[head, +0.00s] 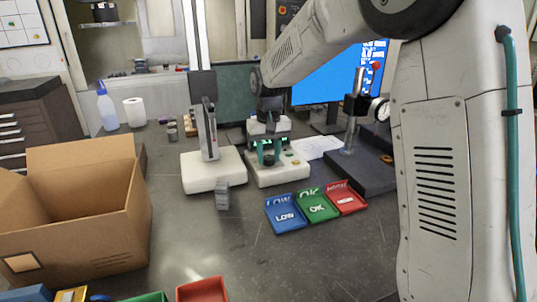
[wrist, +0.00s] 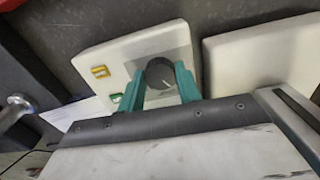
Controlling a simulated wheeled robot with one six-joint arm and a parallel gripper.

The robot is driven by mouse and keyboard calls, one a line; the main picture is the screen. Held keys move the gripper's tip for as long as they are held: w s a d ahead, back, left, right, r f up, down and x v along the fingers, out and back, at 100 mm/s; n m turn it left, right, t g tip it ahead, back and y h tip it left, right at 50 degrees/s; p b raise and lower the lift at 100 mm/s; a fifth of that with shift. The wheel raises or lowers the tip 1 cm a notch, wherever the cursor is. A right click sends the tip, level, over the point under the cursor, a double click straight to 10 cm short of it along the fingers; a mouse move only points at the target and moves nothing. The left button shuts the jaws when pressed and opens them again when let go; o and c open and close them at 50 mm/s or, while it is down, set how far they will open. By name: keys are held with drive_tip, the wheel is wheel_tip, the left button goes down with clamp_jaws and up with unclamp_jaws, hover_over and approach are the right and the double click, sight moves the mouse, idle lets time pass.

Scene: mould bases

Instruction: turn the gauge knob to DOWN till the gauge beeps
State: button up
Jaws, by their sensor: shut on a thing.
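The gauge (head: 278,172) is a white-based device in the middle of the bench in the head view. Its base (wrist: 107,54) fills the middle of the wrist view. Its dark round knob (wrist: 160,74) has a light pointer line on its face. My gripper (wrist: 159,85) has teal fingers, one on each side of the knob, shut on it. In the head view my gripper (head: 267,150) comes down over the gauge from above, and the arm hides part of the gauge's top. I cannot read any label for DOWN.
A second white-based stand (head: 213,170) is close on the left, with a small grey block (head: 222,196) in front. Blue LOW (head: 285,215), green OK (head: 317,207) and red (head: 346,198) trays lie front right. A dial stand (head: 368,172) is right; a cardboard box (head: 75,235) is left.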

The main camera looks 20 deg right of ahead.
sight(268, 158)
drive_tip(key=shift+n, duration=0.8)
drive_tip(key=shift+w, duration=0.1)
drive_tip(key=o, duration=1)
drive_tip(key=shift+r, duration=0.15)
wheel_tip(268, 158, up, 8)
drive_tip(key=shift+f, duration=0.2)
drive_tip(key=shift+f, duration=0.1)
